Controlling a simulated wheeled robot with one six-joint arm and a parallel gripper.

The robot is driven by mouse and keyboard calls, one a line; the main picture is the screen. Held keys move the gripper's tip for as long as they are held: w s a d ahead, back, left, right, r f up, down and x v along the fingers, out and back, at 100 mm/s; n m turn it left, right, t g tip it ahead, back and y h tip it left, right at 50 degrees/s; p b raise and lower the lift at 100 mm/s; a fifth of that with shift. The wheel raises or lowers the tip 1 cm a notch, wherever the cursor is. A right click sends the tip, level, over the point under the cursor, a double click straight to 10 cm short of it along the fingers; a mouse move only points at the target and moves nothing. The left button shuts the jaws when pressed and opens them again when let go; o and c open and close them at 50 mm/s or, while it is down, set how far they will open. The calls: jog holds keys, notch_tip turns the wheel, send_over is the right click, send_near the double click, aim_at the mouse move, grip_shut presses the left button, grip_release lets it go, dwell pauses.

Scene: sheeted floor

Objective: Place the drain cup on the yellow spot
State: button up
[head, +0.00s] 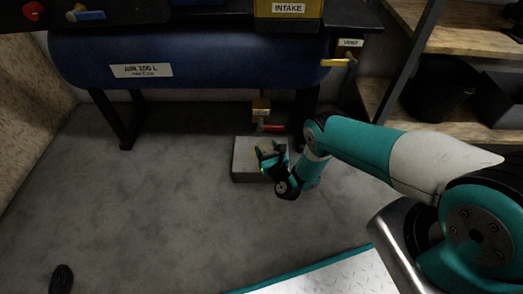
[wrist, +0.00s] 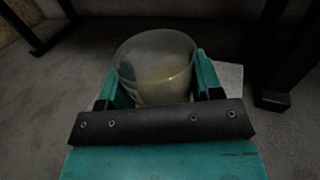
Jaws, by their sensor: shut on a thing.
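The drain cup (wrist: 152,68) is a clear, open-topped cup in the wrist view. My gripper (wrist: 157,76) is shut on it, with a teal finger on each side, and the cup looks roughly upright. In the head view my gripper (head: 268,155) is low, over a pale grey block (head: 245,165) on the floor. A faint yellowish patch shows through the cup. I cannot tell whether it is the yellow spot or something in the cup. I cannot tell whether the cup touches the block.
A drain valve with a red handle (head: 272,127) hangs under the blue air tank (head: 190,58), just above my gripper. A black tank leg (head: 115,120) stands left. Wooden shelves (head: 455,40) are at right. The floor left of the block is clear.

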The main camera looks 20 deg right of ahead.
aim_at(264, 147)
jog(key=shift+w+f+b, duration=0.35)
jog(key=shift+w+b, duration=0.4)
jog(key=shift+b, duration=0.25)
jog(key=shift+w+a+r, duration=0.1)
jog(key=shift+w+r, duration=0.1)
jog(key=shift+w, duration=0.05)
jog(key=w+b, duration=0.1)
jog(key=b, duration=0.2)
jog(key=w+f+b, duration=0.1)
jog(key=b, duration=0.5)
jog(key=w+b, duration=0.1)
jog(key=b, duration=0.3)
jog(key=shift+w+a+r, duration=0.1)
jog(key=shift+w+r, duration=0.1)
jog(key=shift+w, duration=0.05)
jog(key=shift+f+b, duration=0.3)
jog(key=shift+b, duration=0.25)
jog(key=shift+f, duration=0.2)
jog(key=o, duration=0.9)
